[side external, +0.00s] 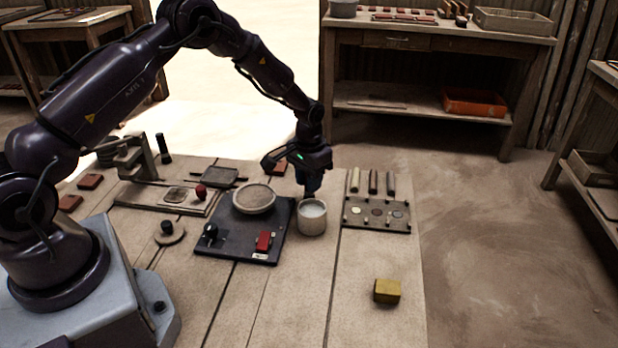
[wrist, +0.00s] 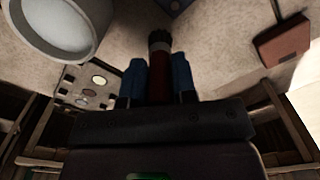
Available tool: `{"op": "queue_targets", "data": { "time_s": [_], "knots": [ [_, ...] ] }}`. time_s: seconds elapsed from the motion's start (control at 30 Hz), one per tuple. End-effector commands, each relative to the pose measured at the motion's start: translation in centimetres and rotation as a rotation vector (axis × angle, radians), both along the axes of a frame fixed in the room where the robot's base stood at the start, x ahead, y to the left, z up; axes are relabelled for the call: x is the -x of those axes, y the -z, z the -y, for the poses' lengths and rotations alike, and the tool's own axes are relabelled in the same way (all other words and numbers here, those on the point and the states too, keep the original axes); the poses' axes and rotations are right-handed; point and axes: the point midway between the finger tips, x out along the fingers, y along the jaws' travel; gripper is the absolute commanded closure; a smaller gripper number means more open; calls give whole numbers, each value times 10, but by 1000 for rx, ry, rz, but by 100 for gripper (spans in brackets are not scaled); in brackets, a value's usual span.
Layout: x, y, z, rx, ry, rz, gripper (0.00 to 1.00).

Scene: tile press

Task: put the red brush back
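My gripper (side external: 309,190) points down just behind and above a pale round cup (side external: 312,218). In the wrist view its two blue fingertips (wrist: 160,80) are shut on the red brush (wrist: 159,88). The brush has a red shaft and a dark end that reaches past the fingertips. In the side view I cannot make out the brush; the fingers hide it or it is too small. The cup, with pale contents, shows at the upper left of the wrist view (wrist: 60,25), apart from the fingers.
Right of the cup is a plate with round color spots (side external: 377,215), with several pale and dark bars behind it.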

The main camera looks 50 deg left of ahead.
Motion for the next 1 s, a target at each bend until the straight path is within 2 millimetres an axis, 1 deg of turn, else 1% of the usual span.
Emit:
{"op": "queue_targets", "data": {
  "time_s": [0.03, 0.07, 0.1, 0.37, 0.47, 0.57, 0.8, 0.9, 1.0],
  "knots": [
    [0, 0, 0, 0, 0, 0, 62],
    [0, 0, 0, 0, 0, 0, 55],
    [0, 0, 0, 0, 0, 0, 51],
    [0, -1, 0, 0, 0, 0, 51],
    [0, -8, 0, 0, 0, 1, 51],
    [-1, -22, 0, 0, 0, 3, 51],
    [-1, -75, 0, -2, 0, 4, 51],
    [0, -94, 0, -1, 0, 4, 51],
    [0, -109, 0, 0, 0, 2, 51]
  ]
}}
